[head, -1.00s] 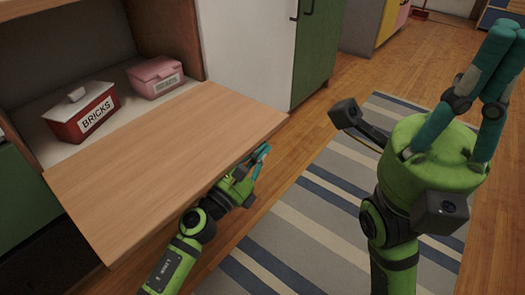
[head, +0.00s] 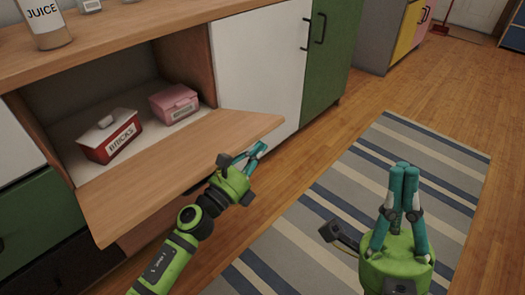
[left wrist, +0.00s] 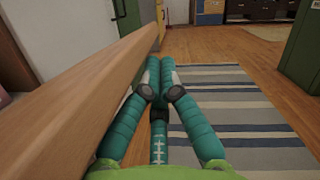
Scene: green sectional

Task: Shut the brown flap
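The brown flap (head: 185,160) is a wide wooden panel at the front of an open cabinet compartment. It hangs open, sticking out from the compartment's lower edge and tilted. My left gripper (head: 257,151) is at the flap's outer edge, near its right corner, with its fingers together and nothing between them. In the left wrist view the flap (left wrist: 80,95) runs along the left side of the fingers (left wrist: 158,75); I cannot tell whether they touch. My right gripper (head: 405,167) points up over the rug, its fingers together and empty, well away from the flap.
A juice bottle (head: 47,25) is on the cabinet top. White (head: 258,70) and green doors (head: 328,60) lie to the right. A striped rug (head: 300,225) covers the floor in front.

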